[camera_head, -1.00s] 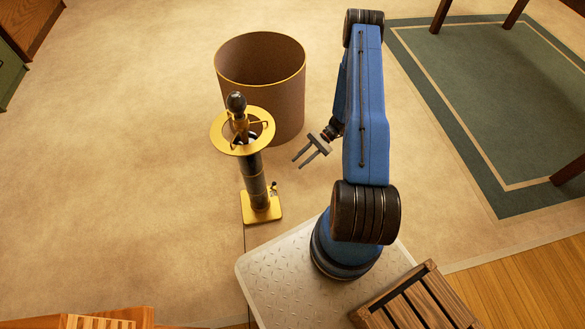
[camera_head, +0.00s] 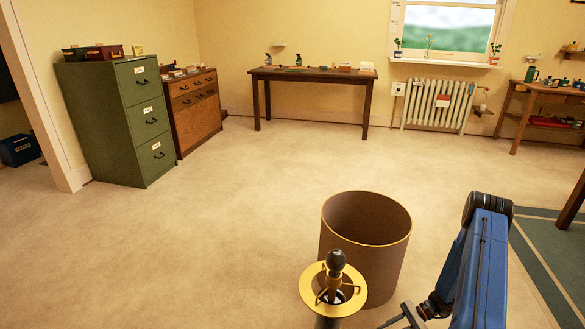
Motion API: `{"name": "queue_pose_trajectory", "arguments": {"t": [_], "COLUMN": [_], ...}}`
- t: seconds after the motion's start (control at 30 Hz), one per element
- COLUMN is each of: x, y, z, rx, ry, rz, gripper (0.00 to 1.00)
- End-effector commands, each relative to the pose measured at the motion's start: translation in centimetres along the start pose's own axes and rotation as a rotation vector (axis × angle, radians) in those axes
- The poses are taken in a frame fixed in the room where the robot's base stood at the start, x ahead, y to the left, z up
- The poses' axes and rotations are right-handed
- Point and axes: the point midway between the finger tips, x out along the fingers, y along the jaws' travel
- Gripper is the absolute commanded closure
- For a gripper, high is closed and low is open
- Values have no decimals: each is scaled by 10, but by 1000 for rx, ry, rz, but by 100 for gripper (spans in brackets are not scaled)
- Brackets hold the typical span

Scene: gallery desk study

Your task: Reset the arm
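My blue arm (camera_head: 484,265) stands at the lower right, folded, with its dark elbow joint uppermost. My gripper (camera_head: 401,321) shows at the bottom edge, close to the brown drum and right of the brass-topped stand. Its two fingers are apart with nothing between them; their tips are partly cut off by the frame. My arm's base is out of view.
A brown open drum (camera_head: 365,247) with a gold rim and a dark stand with a brass ring (camera_head: 333,290) are close to my arm. A green cabinet (camera_head: 115,118), wooden drawers (camera_head: 194,112) and a desk (camera_head: 313,75) line the back. The middle floor is clear.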

Motion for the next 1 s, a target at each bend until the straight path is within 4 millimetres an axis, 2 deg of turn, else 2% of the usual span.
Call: {"name": "queue_pose_trajectory", "arguments": {"t": [0.2, 0.5, 0.73, 1.0], "x": [-29, -61, -79, -93], "y": [-34, -74, -97, -114], "z": [49, 124, 185, 258], "rx": [-81, -194, -283, -386], "ry": [60, 146, 216, 302], "rz": [74, 180, 257, 342], "gripper": [74, 74, 74, 74]}}
